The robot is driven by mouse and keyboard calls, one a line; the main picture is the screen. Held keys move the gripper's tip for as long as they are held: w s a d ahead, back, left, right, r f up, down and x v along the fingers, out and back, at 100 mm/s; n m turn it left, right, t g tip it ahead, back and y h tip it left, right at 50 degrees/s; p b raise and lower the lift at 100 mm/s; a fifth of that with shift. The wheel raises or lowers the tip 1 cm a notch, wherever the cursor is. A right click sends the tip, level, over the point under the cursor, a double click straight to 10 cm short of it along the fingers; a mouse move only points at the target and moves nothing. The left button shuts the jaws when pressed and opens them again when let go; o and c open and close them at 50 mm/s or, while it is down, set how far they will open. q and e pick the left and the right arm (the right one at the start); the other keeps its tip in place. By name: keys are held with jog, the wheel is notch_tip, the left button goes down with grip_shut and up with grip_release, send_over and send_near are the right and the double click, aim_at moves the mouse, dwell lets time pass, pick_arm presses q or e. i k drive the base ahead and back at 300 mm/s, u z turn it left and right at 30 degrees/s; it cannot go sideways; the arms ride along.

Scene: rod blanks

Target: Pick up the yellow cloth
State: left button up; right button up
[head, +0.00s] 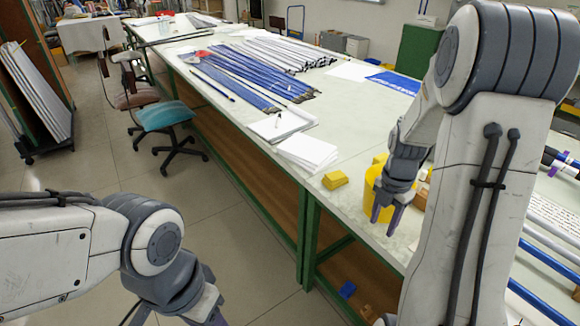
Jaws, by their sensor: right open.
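A small yellow folded block (335,180), which looks like the yellow cloth, lies on the pale tabletop near its front edge. A larger rounded yellow object (372,182) stands just right of it, partly hidden behind my right gripper. My right gripper (385,217) points down with its fingers apart, in front of the larger yellow object and to the right of the small block.
Stacked white papers (307,152) and a white tray (282,123) lie left of the small block. Bundles of blue rods (245,75) cover the table farther back. A teal chair (163,115) stands beside the table. The tabletop just in front of the papers is narrow.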

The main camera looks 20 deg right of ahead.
aim_at(334, 180)
jog(key=u, duration=0.1)
jog(key=i, duration=1.1)
jog(key=z, duration=0.2)
